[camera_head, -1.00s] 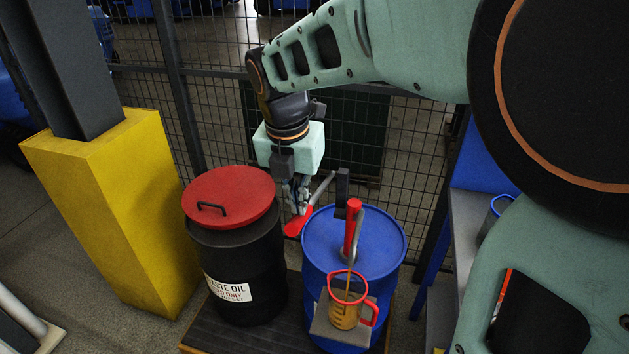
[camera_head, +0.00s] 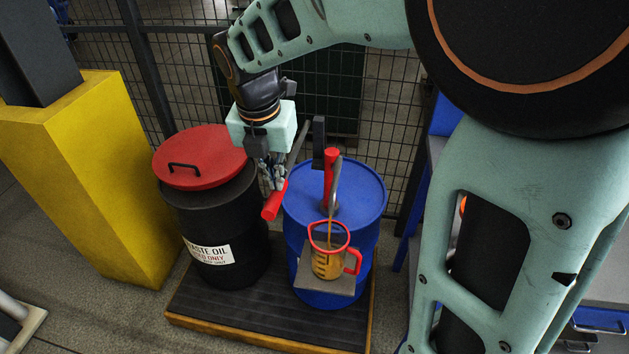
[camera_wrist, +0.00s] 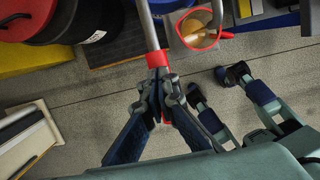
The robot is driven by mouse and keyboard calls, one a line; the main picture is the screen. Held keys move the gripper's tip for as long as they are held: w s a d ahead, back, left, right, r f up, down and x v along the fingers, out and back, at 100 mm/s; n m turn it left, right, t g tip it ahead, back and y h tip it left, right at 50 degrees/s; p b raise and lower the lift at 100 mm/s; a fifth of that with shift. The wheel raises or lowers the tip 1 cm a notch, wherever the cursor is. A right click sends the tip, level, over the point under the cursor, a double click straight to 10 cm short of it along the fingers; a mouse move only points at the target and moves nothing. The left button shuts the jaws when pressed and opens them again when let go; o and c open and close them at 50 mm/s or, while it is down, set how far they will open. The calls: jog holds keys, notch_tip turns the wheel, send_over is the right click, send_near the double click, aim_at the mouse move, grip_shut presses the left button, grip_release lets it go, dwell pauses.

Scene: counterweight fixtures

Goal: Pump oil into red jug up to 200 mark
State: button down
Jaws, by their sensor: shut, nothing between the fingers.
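The red-rimmed jug (camera_head: 326,264) is see-through, with a red handle and dark marks too small to read. It stands on a small shelf at the front of the blue drum (camera_head: 368,195). Amber oil fills much of it, and a thin stream runs from the pump spout (camera_head: 334,190) into it. The jug also shows in the wrist view (camera_wrist: 187,39). The pump lever's red grip (camera_head: 274,202) slants down left of the drum. My gripper (camera_head: 275,184) is shut at this grip, its fingertips (camera_wrist: 163,88) against or beside it; exact contact is unclear.
A black waste oil drum (camera_head: 222,225) with a red lid stands left of the blue drum. Both stand on a low dark platform (camera_head: 270,310). A yellow post base (camera_head: 90,180) is at left. A mesh fence (camera_head: 385,100) runs behind.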

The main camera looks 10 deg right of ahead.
aim_at(278, 197)
jog(key=b+x, duration=0.1)
jog(key=x, duration=0.2)
jog(key=s+b+x, duration=0.1)
jog(key=x, duration=0.1)
jog(key=shift+a+f+b, duration=0.15)
jog(key=shift+f+b, duration=0.15)
jog(key=shift+b, duration=0.05)
jog(key=w+d+p+v, duration=0.1)
jog(key=w+p+v, duration=0.1)
jog(key=p+v, duration=1.1)
jog(key=shift+w+r, duration=0.25)
jog(key=shift+r, duration=0.2)
jog(key=shift+s+a+f+b+x, duration=0.15)
jog(key=shift+s+b+x, duration=0.2)
jog(key=shift+b+x, duration=1.15)
jog(key=shift+s+a+b+x, duration=0.1)
jog(key=shift+s+b+x, duration=0.45)
jog(key=shift+x, duration=1.7)
jog(key=shift+s+a+f+b+x, duration=0.1)
jog(key=shift+s+a+b+x, duration=0.05)
jog(key=shift+b+x, duration=1.45)
jog(key=w+p+v, duration=0.2)
jog(key=p+v, duration=0.6)
jog(key=v, duration=0.2)
jog(key=shift+d+r, duration=0.3)
jog(key=shift+r, duration=0.3)
jog(key=shift+w, duration=0.1)
